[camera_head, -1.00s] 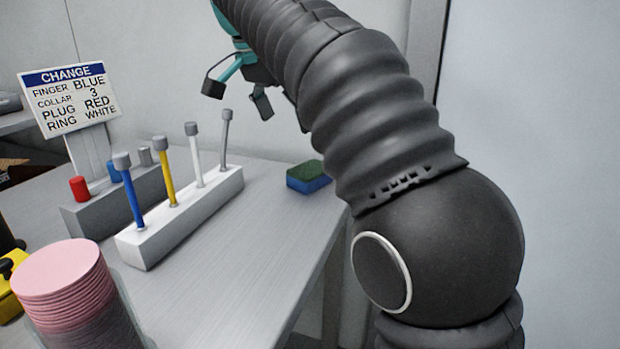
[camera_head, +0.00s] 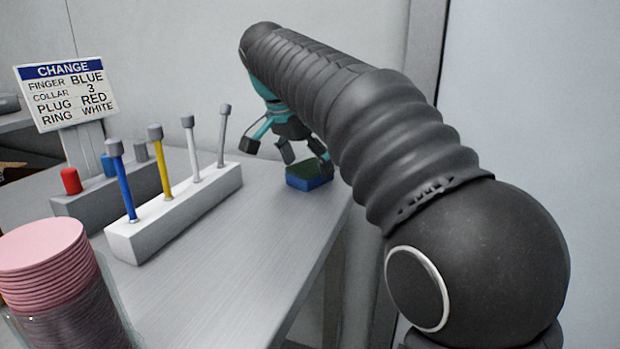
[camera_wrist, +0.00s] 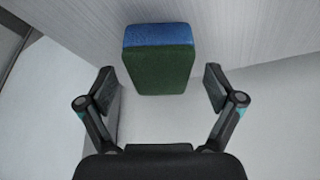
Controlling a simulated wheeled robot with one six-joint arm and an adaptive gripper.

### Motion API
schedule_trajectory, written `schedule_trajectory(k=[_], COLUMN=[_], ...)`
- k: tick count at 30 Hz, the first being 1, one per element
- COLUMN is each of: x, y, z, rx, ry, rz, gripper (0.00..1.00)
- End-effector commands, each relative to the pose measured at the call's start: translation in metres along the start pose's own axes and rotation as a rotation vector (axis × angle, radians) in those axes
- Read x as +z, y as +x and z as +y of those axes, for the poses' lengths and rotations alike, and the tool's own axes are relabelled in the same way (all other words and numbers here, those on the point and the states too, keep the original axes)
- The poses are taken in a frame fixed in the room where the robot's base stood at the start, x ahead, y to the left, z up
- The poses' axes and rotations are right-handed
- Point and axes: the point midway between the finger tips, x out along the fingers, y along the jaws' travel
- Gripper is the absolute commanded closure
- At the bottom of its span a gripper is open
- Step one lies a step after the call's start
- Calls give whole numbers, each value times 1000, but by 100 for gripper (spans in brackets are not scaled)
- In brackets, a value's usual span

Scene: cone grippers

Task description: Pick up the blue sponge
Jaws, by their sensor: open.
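The blue sponge (camera_head: 308,181) has a dark green top layer and lies on the grey table near its right edge. My gripper (camera_head: 285,155) is open, just above and to the left of the sponge, with one finger close over its far right side. In the wrist view the sponge (camera_wrist: 158,65) shows its green face and a blue side, upright in the picture. It lies ahead of and between the open fingers of my gripper (camera_wrist: 160,88). Nothing is held. I cannot tell whether a finger touches the sponge.
A white rack (camera_head: 175,222) with several upright rods stands left of the sponge. Behind it is a grey block (camera_head: 100,203) with red, blue and grey plugs, and a sign (camera_head: 66,95). A pink stack (camera_head: 42,255) stands front left.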

Motion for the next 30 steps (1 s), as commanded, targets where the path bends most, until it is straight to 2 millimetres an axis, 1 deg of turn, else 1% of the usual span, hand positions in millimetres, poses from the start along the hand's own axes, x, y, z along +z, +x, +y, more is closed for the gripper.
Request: schedule_trajectory(k=[1,3,9,10,12,14,15,16,20,21,26,30], x=[0,0,0,0,0,0,0,0,0,0,0,-2], y=[8,12,12,12,11,11,11,11,11,11,11,6], z=[0,0,0,0,0,0,0,0,0,0,0,0], rx=[0,-1,-1,-1,-1,-1,-1,-1,-1,-1,-1,-2], ry=[1,0,0,0,0,0,0,0,0,0,0,0], rz=[0,0,0,0,0,0,0,0,1,0,0,1], gripper=[8,8,8,13,28,39,48,50,50,53,53,53])
